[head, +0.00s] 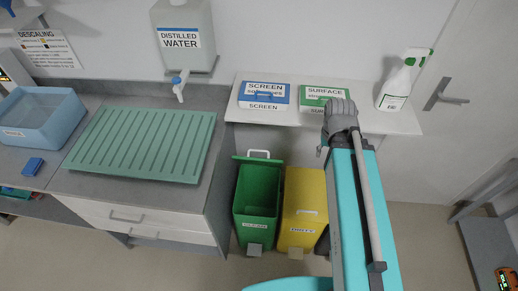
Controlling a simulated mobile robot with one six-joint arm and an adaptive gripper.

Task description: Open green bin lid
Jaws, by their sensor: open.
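The green bin (257,229) stands on the floor below the white shelf, left of the yellow bin. Its lid (242,158) shows as a thin green strip raised at the back of the bin, with a white handle (258,153) on it. The bin's dark green inside shows in front of the lid, so the lid appears open. A grey pedal (255,249) is at the bin's front foot. My arm rises at the right, with its bend near the shelf's front edge. My gripper does not show and nothing of it is seen touching the lid.
The yellow bin (305,190) stands close beside the green one, its top closed. The white shelf (295,118) above holds a blue box (264,95), a green box (322,98) and a spray bottle (398,85). A counter with a green drying mat (145,145) borders the left.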

